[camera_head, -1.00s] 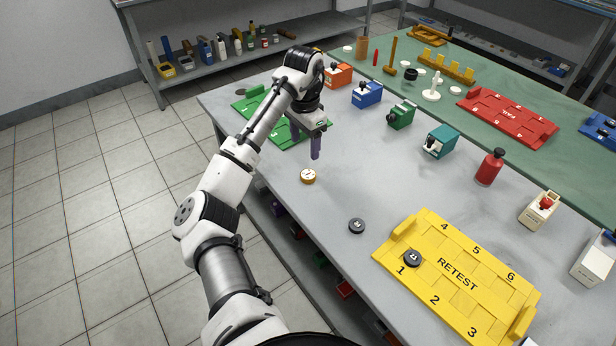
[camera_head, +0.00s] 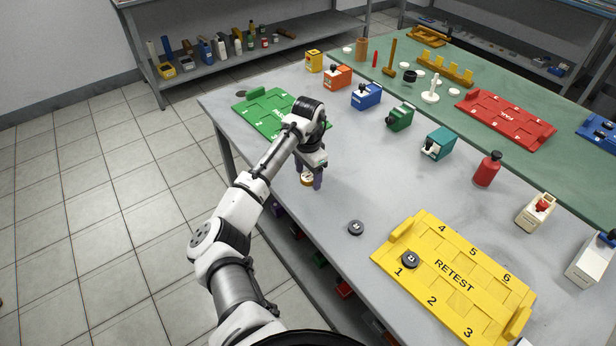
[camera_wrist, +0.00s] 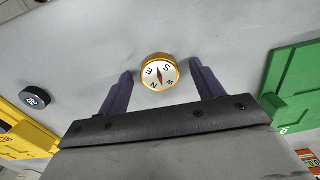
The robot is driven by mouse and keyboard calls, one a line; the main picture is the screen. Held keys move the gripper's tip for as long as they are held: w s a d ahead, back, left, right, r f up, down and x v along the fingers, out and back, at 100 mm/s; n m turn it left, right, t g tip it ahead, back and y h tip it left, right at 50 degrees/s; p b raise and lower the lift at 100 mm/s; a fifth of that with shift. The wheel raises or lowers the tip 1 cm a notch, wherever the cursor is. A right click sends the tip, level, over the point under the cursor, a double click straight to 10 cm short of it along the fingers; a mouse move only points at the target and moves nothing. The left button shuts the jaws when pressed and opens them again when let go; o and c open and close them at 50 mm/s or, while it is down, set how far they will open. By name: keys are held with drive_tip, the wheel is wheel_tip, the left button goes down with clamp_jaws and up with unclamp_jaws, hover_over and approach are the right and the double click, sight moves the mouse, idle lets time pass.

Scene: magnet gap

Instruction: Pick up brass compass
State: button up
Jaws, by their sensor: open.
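The brass compass (camera_head: 307,180) lies on the grey table near its left edge, partly hidden by my gripper in the head view. My gripper (camera_head: 308,182) is open and low over the table. Its two purple fingers stand on either side of the compass. In the wrist view the gripper (camera_wrist: 160,78) has a visible gap between each finger and the compass, which sits between the fingertips.
A black puck (camera_head: 356,228) lies to the right of the compass. The yellow RETEST tray (camera_head: 440,305) holds another black puck (camera_head: 410,259). A green tray (camera_head: 262,105) lies behind my gripper. Several coloured boxes and a red bottle (camera_head: 487,169) line the table's far side.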

drive_tip(key=c, duration=1.1)
drive_tip(key=shift+r, duration=0.1)
